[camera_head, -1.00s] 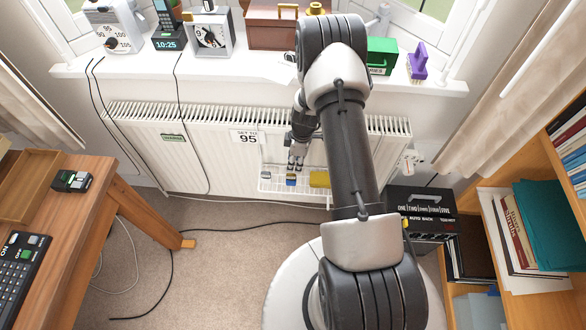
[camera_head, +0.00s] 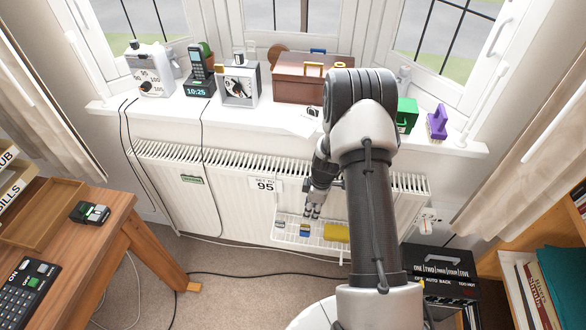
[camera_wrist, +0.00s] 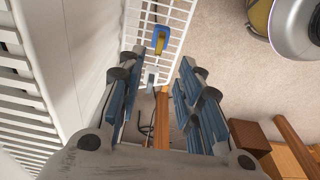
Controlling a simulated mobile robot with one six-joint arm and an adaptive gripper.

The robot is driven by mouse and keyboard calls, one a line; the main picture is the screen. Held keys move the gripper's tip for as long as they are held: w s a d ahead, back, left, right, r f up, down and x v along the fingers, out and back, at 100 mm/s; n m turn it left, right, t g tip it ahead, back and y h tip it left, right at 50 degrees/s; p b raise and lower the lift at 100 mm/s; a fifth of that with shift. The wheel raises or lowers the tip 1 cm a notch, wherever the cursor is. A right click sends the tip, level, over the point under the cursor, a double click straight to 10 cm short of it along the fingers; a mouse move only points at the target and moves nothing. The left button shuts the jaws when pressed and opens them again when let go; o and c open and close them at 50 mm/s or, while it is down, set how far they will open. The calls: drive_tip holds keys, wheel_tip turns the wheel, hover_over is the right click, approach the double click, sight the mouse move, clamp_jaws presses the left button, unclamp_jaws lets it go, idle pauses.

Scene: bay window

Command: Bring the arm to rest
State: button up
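My arm rises in the middle of the head view and bends over, with my gripper (camera_head: 312,212) pointing down in front of the radiator. The gripper is just over a white wire rack (camera_head: 283,241) on the radiator's front. In the wrist view my gripper (camera_wrist: 160,80) has its two blue-padded fingers well apart, with nothing held between them. The rack (camera_wrist: 180,28) lies beyond the fingertips, with a blue and yellow item (camera_wrist: 160,40) in it. Whether the fingers touch the rack is not clear.
A white radiator (camera_head: 225,205) stands under the windowsill (camera_head: 265,122), which carries a clock (camera_head: 239,84), a phone, a brown box (camera_head: 312,80) and more. A wooden desk (camera_head: 85,245) is at left, a bookshelf at right. Cables cross the carpet (camera_head: 235,285).

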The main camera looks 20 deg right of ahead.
drive_tip(key=s+a+r+m+t, duration=0.1)
drive_tip(key=a+r, duration=0.2)
drive_tip(key=r, duration=0.6)
drive_tip(key=s+a+r+m, duration=0.1)
drive_tip(key=a+r+m, duration=0.15)
drive_tip(key=r, duration=0.65)
drive_tip(key=s+a+r+m+t, duration=0.1)
drive_tip(key=a+r, duration=0.2)
drive_tip(key=r, duration=0.6)
drive_tip(key=s+a+r+m+t, duration=0.1)
drive_tip(key=s+a+r+m, duration=0.2)
drive_tip(key=s+r, duration=0.3)
drive_tip(key=s+a+r+m+h, duration=0.1)
drive_tip(key=s+a+r+m, duration=0.2)
drive_tip(key=s+r, duration=0.4)
drive_tip(key=s+a, duration=0.1)
drive_tip(key=s, duration=0.7)
drive_tip(key=shift+s+r+m+t, duration=0.15)
drive_tip(key=shift+s+m+t, duration=0.2)
drive_tip(key=shift+s+t, duration=0.05)
drive_tip(key=shift+a, duration=0.1)
